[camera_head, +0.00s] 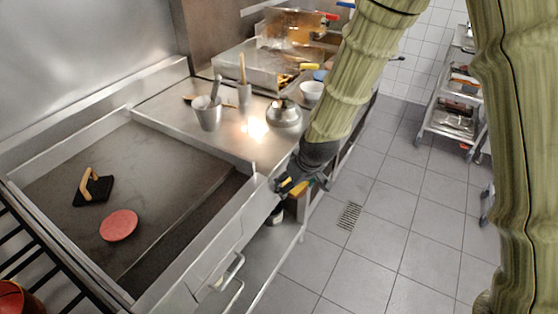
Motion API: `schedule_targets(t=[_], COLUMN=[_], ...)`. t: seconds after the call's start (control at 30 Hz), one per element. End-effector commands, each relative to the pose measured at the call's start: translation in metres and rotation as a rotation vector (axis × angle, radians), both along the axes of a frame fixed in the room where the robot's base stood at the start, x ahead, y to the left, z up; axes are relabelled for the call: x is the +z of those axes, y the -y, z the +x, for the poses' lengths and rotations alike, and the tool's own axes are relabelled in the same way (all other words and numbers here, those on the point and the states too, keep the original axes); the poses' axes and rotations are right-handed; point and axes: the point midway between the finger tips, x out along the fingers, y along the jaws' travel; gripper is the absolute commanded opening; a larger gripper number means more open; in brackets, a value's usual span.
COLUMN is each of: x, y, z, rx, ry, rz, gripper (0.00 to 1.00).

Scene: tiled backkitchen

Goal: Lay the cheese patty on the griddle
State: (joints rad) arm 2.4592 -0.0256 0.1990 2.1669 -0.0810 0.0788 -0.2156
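The griddle (160,168) is a wide dark plate with raised metal walls at the left of the picture. A round red patty (119,225) lies flat on its near left part; I see no cheese on it. I cannot make out a separate cheese patty anywhere. My gripper (301,187) hangs at the right, beyond the griddle's right front edge, near the counter's front rail. It is dark with yellow parts, small in view. Whether its fingers are open or hold something is not clear.
A black press with a wooden handle (93,188) sits on the griddle behind the patty. A metal utensil pot (208,112), a steel kettle-like vessel (284,114) and a white bowl (312,91) stand on the counter. A shelf cart (452,118) stands right; the floor between is clear.

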Motion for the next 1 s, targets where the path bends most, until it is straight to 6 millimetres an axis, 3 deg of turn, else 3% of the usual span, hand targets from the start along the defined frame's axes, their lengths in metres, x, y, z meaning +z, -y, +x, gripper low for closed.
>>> schedule_targets(t=[0.1, 0.43, 0.63, 1.0], x=[-0.043, -0.102, -0.124, -0.122], y=[0.030, 0.075, 0.092, 0.089], z=[-0.026, -0.057, -0.069, -0.066], rx=[-0.142, -0.373, -0.457, -0.453], ry=[-0.008, -0.004, -0.003, 0.003], rz=[-0.006, -0.001, 0.000, 0.006], gripper=[0.48, 0.48, 0.48, 0.48])
